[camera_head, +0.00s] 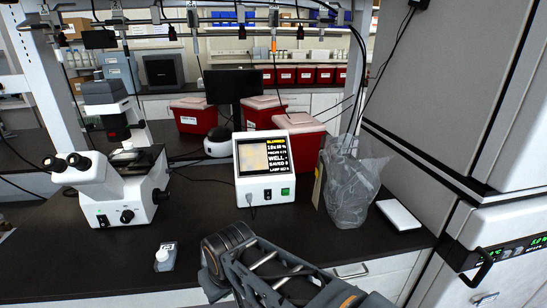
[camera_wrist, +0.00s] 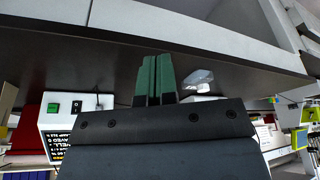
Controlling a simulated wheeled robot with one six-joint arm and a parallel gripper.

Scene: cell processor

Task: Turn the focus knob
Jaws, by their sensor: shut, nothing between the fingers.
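A white microscope (camera_head: 105,185) stands at the left of the dark bench. It has a black knob (camera_head: 127,216) low on its front and another dark knob (camera_head: 162,196) at its right side; I cannot tell which is the focus knob. A white display box (camera_head: 264,168) right of it has a lit screen with a yellow top line, seemingly "BLURRED"; it shows partly in the wrist view (camera_wrist: 52,125). My gripper (camera_wrist: 155,62) shows in the wrist view with its green fingers together and empty. In the head view only my arm shows at the bottom, well right of the microscope.
A clear plastic bag (camera_head: 350,185) and a white flat block (camera_head: 399,214) lie right of the display box. Red bins (camera_head: 297,135) stand behind. A tall grey cabinet (camera_head: 500,215) bounds the right.

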